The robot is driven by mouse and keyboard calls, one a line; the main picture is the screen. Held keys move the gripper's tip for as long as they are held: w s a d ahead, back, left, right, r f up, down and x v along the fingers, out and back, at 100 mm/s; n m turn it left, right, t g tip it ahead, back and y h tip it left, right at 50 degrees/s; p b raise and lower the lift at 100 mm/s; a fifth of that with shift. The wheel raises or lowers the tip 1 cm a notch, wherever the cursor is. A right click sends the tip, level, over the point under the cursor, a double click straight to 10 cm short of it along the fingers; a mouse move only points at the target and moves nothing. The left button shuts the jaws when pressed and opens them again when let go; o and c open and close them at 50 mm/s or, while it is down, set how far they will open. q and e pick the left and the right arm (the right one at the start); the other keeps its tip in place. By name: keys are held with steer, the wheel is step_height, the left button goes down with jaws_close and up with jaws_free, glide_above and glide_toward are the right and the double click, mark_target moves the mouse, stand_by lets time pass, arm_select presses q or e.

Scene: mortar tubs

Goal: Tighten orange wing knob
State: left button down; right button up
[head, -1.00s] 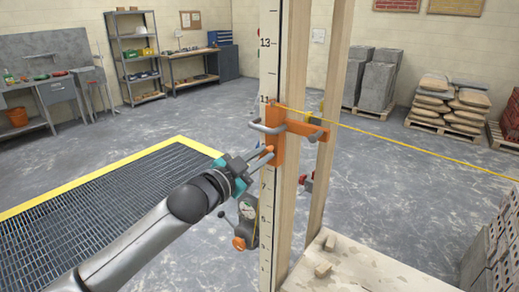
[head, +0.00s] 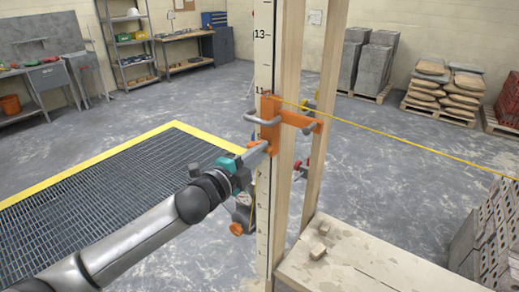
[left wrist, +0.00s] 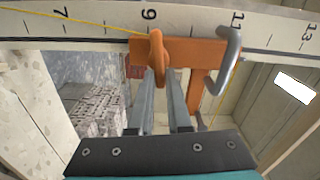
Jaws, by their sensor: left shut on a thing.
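The orange wing knob (left wrist: 156,50) is on an orange clamp bracket (head: 270,125) fixed to a tall numbered wooden pole (head: 263,75). In the left wrist view the knob stands edge-on at the tips of my left gripper (left wrist: 163,78), which is shut on it. In the head view my left gripper (head: 262,149) reaches up to the bracket from the lower left, and its fingertips hide most of the knob. A bent grey handle (left wrist: 229,62) sits on the bracket beside the knob. My right gripper is not in view.
A taut yellow line (head: 420,149) runs from the bracket to the right. Grey blocks (head: 490,235) stand at right.

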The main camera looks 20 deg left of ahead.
arm_select(q)
steer(key=shift+w+a+m, duration=0.1)
steer(key=shift+a+m, duration=0.05)
steer(key=shift+m, duration=0.55)
steer(key=shift+r, duration=0.1)
steer(key=c, duration=1)
jaws_free()
steer(key=shift+o, duration=0.7)
steer(key=shift+a, duration=0.1)
steer(key=b+v, duration=0.3)
steer(key=v, duration=1.2)
